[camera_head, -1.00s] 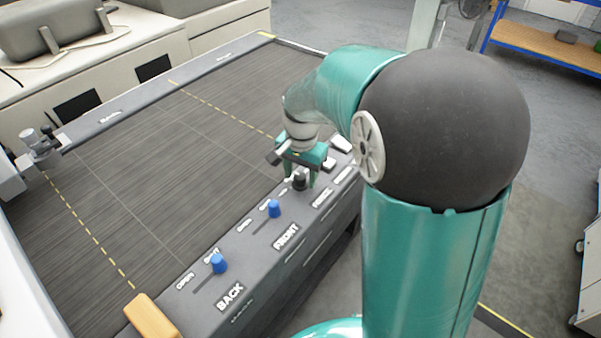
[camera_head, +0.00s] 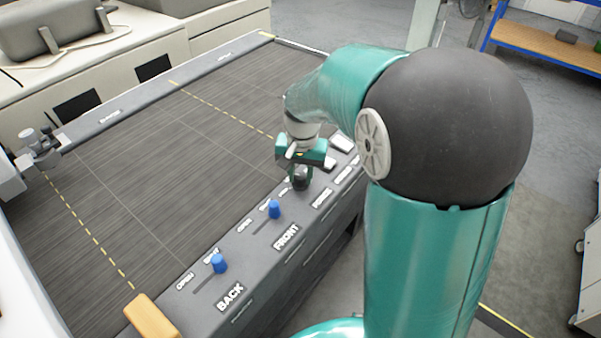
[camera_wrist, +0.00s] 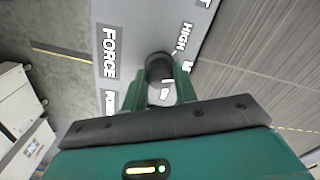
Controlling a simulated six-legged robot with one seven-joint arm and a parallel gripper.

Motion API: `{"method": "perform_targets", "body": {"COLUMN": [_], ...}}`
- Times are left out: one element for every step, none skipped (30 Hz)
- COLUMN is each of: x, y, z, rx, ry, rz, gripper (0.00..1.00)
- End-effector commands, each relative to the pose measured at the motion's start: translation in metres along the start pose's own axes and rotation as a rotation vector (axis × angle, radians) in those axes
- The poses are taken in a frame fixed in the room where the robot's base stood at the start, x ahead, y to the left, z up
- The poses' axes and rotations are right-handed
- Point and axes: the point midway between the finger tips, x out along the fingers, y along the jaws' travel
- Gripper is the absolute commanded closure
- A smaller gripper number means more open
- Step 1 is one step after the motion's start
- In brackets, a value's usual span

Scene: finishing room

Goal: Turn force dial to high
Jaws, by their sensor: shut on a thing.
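The force dial is a dark round knob (camera_head: 300,178) on the grey panel along the near edge of the dark table. In the wrist view the dial (camera_wrist: 158,68) sits beside the FORCE label, with the HIGH mark beyond it and a white pointer line on or near it. My gripper (camera_head: 301,172) is over the dial from above. In the wrist view its green fingers (camera_wrist: 160,85) are on either side of the knob, shut on it. The fingers partly hide the dial and the smaller marks.
Two blue slider knobs stand on the same panel, one by FRONT (camera_head: 274,209) and one by BACK (camera_head: 218,263). White buttons (camera_head: 342,143) lie just past the dial. An orange block (camera_head: 152,316) sits at the panel's near end. The dark tabletop (camera_head: 150,150) is clear.

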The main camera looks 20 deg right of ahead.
Motion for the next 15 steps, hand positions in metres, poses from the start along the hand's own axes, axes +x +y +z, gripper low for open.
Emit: {"method": "perform_targets", "body": {"x": [-0.0010,-0.0010,-0.0011,-0.0011,-0.0011,-0.0011,-0.0011,-0.0012,-0.0012,-0.0012,-0.0012,-0.0013,-0.0013,-0.0013,-0.0013], "y": [0.0000,-0.0001,0.0000,0.0002,0.0003,0.0001,-0.0001,-0.0002,-0.0001,0.0000,0.0001,0.0001,-0.0001,-0.0002,-0.0003], "z": [-0.0004,-0.0004,-0.0005,-0.0006,-0.0007,-0.0006,-0.0005,-0.0005,-0.0006,-0.0007,-0.0008,-0.0008,-0.0007,-0.0006,-0.0006], "rx": [-0.041,-0.070,-0.107,-0.136,-0.164,-0.202,-0.232,-0.261,-0.298,-0.326,-0.353,-0.389,-0.416,-0.442,-0.475], "ry": [0.000,-0.001,-0.002,-0.002,-0.003,-0.004,-0.004,-0.005,-0.006,-0.007,-0.007,-0.008,-0.009,-0.009,-0.010], "rz": [-0.001,-0.001,-0.001,-0.001,-0.001,-0.001,-0.001,-0.001,-0.001,-0.001,-0.001,-0.001,-0.001,-0.001,-0.001], "gripper": [0.94,0.94,0.94,0.94,0.94,0.94,0.94,0.94,0.94,0.94,0.94,0.94,0.94,0.94,0.94]}}
